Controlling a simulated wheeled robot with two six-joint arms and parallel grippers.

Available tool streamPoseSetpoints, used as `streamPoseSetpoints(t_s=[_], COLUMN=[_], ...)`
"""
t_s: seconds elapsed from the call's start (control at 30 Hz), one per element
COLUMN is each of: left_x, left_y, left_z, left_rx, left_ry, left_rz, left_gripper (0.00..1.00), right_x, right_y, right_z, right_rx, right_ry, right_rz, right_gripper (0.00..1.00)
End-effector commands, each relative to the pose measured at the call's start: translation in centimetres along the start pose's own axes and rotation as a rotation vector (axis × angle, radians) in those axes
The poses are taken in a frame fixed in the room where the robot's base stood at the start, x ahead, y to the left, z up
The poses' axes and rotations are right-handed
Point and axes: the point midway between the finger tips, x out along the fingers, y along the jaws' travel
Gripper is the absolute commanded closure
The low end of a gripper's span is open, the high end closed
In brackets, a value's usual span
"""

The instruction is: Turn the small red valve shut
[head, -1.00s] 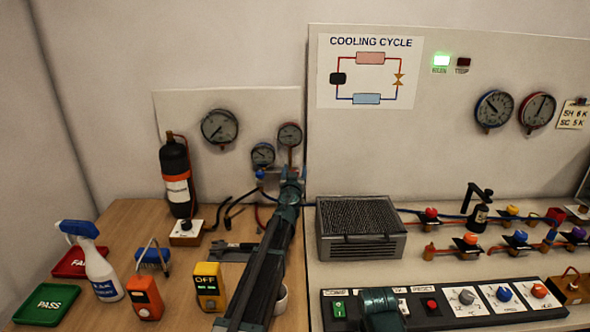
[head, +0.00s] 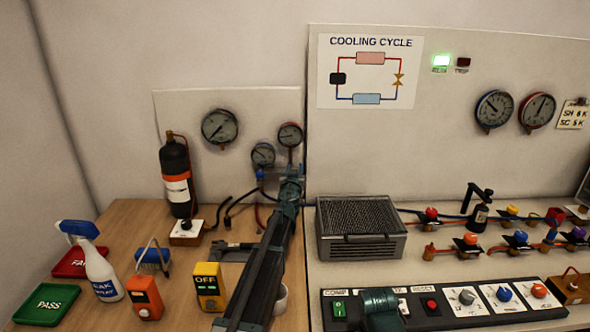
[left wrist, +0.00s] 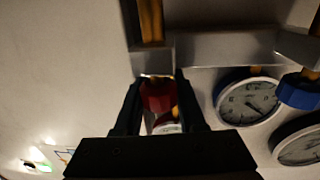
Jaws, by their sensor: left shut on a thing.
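The small red valve (left wrist: 158,97) is a red knob between the two fingers of my left gripper (left wrist: 160,105) in the left wrist view. The fingers are shut on it, one on each side. In the head view my left gripper (head: 291,174) reaches up to the gauge manifold and hides the red knob. A blue knob (left wrist: 300,91) sits at the manifold's other end, apart from the gripper; it also shows in the head view (head: 261,174). How far the red valve is turned cannot be told.
Two small gauges (head: 262,155) (head: 290,135) sit just above the manifold. A grey grilled box (head: 361,247) stands right of my left arm. A yellow meter (head: 209,287), an orange device (head: 145,298) and a spray bottle (head: 98,268) stand to its left.

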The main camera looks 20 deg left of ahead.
Motion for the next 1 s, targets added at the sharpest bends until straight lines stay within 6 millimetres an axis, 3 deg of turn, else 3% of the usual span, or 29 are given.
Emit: streamPoseSetpoints(t_s=[0.5,0.93,0.97,1.0], left_x=[0.0,-0.2,-0.2,-0.2], left_y=[0.9,1.1,1.1,1.1], left_z=[0.0,0.0,0.0,0.0], left_rx=[0.000,0.000,0.000,0.000], left_ry=[0.000,0.000,0.000,0.000], left_rz=[0.353,0.390,0.389,0.389], left_gripper=[1.00,1.00,0.57,0.50], right_x=[0.0,0.0,0.0,0.0], right_y=[0.0,0.0,0.0,0.0], right_z=[0.0,0.0,0.0,0.0], right_rx=[0.000,0.000,0.000,0.000], right_ry=[0.000,0.000,0.000,0.000], right_rz=[0.000,0.000,0.000,0.000], right_gripper=[0.50,0.50,0.50,0.50])
